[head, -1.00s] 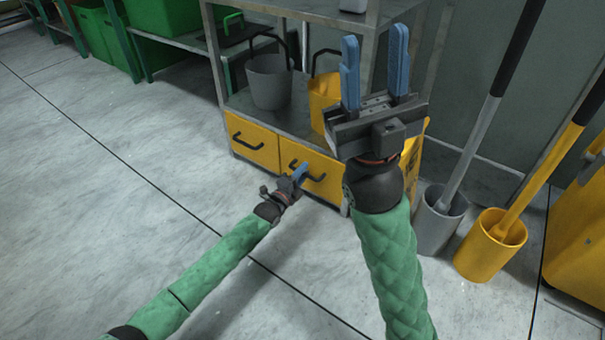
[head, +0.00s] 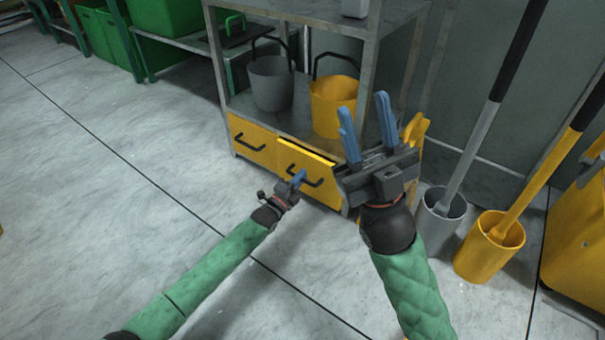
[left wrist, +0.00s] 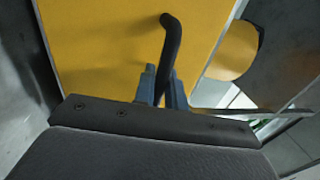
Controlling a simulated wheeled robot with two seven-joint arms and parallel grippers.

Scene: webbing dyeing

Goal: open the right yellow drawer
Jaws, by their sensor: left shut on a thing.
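The right yellow drawer (head: 318,170) is in the lower part of the grey metal shelf unit. It stands slightly out, with a dark gap along its top edge. My left gripper (head: 299,178) is shut on its black handle (head: 319,184). In the left wrist view the blue fingers (left wrist: 163,88) are on either side of the handle (left wrist: 172,40), against the yellow drawer front (left wrist: 105,45). My right gripper (head: 368,128) is open and empty, raised in front of the unit's right side, hiding part of it.
The left yellow drawer (head: 250,140) is shut. A grey bucket (head: 271,85) and a yellow bucket (head: 333,110) stand on the shelf above. Grey (head: 440,218) and yellow (head: 490,250) holders with long-handled tools stand at the right.

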